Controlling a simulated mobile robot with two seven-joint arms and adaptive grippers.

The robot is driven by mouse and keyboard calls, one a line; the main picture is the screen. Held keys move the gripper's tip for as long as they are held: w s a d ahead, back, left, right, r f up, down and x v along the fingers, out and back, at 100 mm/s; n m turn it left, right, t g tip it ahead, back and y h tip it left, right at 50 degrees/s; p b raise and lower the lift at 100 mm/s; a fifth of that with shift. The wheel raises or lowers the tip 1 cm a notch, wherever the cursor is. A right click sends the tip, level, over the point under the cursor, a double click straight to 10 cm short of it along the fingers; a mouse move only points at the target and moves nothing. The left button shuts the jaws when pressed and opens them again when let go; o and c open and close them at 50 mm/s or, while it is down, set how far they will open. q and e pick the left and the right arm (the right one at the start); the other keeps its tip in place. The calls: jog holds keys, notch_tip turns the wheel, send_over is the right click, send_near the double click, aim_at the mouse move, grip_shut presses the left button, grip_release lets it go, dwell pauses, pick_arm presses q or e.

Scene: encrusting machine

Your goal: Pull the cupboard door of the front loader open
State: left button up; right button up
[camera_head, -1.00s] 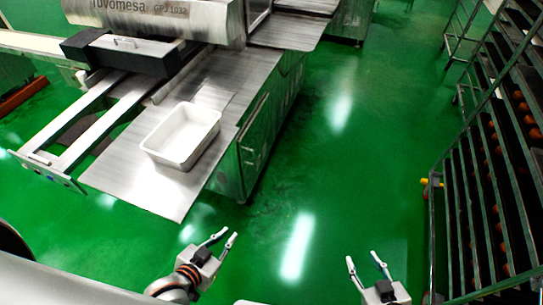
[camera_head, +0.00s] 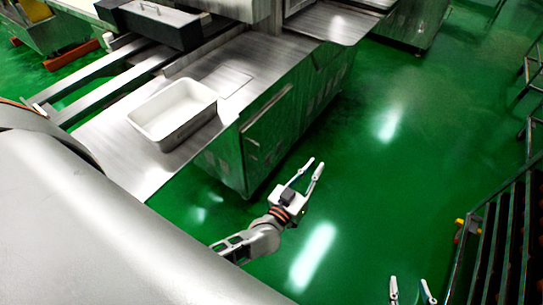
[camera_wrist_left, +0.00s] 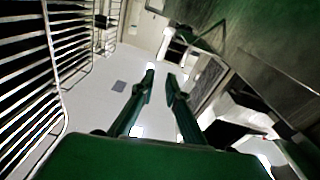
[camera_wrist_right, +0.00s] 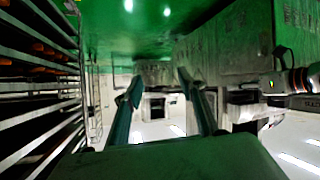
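The front loader is a steel unit with a flat top (camera_head: 215,85). Its cupboard door (camera_head: 266,130) is on the side facing the aisle, looks shut, and has a handle at its left part. My left gripper (camera_head: 314,163) is open and empty, to the right of the door and apart from it. In the left wrist view its fingers (camera_wrist_left: 161,78) are parted, with a steel panel (camera_wrist_left: 265,70) at upper right. My right gripper (camera_head: 408,281) is open and empty at the bottom edge; its parted fingers (camera_wrist_right: 160,80) show in the right wrist view.
A white tub (camera_head: 172,112) sits on the loader's top. A dark rack (camera_head: 500,245) stands at the lower right, with a yellow and red item (camera_head: 464,228) beside it. Green floor (camera_head: 390,150) is clear between loader and rack.

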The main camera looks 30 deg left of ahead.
pick_arm(q)
jog(key=w+a+f+n+y+b, duration=0.55)
jog(key=a+f+y, duration=0.25)
jog(key=f, duration=0.2)
jog(key=n+g+y+b, duration=0.4)
jog(key=g+y, duration=0.3)
jog(key=y, duration=0.1)
send_near(260, 160)
notch_tip(260, 160, up, 4)
jog(key=w+a, duration=0.1)
jog(key=w, duration=0.1)
jog(key=shift+n+g, duration=0.35)
jog(key=shift+g, duration=0.15)
jog(key=x, duration=0.3)
jog(key=b+x, duration=0.1)
jog(key=x, duration=0.1)
jog(key=b+x, duration=0.1)
jog(key=x, duration=0.2)
jog(key=shift+a+r, duration=0.3)
jog(key=shift+a, duration=0.1)
pick_arm(e)
notch_tip(260, 160, down, 8)
jog(key=s+a, duration=0.2)
jog(key=shift+a+f+g+y, duration=0.25)
jog(key=shift+a+g+y, duration=0.05)
jog(key=shift+g, duration=0.1)
pick_arm(q)
grip_shut()
